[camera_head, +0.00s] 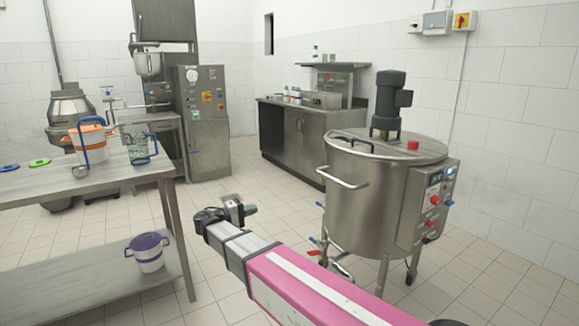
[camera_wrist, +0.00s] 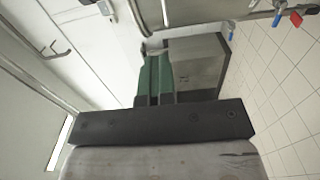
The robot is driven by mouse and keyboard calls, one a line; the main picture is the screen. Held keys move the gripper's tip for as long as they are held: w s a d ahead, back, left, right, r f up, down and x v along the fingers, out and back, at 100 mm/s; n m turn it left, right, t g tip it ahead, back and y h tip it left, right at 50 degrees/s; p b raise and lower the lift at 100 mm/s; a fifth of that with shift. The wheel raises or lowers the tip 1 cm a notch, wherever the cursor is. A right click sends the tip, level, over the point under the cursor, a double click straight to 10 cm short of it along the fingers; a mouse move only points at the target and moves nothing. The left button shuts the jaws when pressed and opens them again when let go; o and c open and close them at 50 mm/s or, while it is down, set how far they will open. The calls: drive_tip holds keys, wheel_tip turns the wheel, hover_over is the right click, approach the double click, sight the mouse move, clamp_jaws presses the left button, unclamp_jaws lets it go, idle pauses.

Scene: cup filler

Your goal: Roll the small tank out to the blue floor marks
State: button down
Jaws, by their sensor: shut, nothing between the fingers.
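A steel tank (camera_head: 370,210) on legs with casters stands right of centre, with a dark motor on its lid. A curved bar handle (camera_head: 343,178) sticks out from its left side. A control box with red knobs (camera_head: 434,205) is on its right side. Blue and red valve levers show low on its left and in the wrist view (camera_wrist: 296,18). My gripper (camera_head: 250,209) is left of the tank, apart from the handle. Its green fingers (camera_wrist: 153,62) are shut together and hold nothing. I see no blue floor marks in either view.
A counter (camera_head: 290,140) stands behind the tank. Tiled floor (camera_head: 215,195) is open between table and tank.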

unclamp_jaws()
drive_tip(key=v, duration=0.9)
idle(0.5)
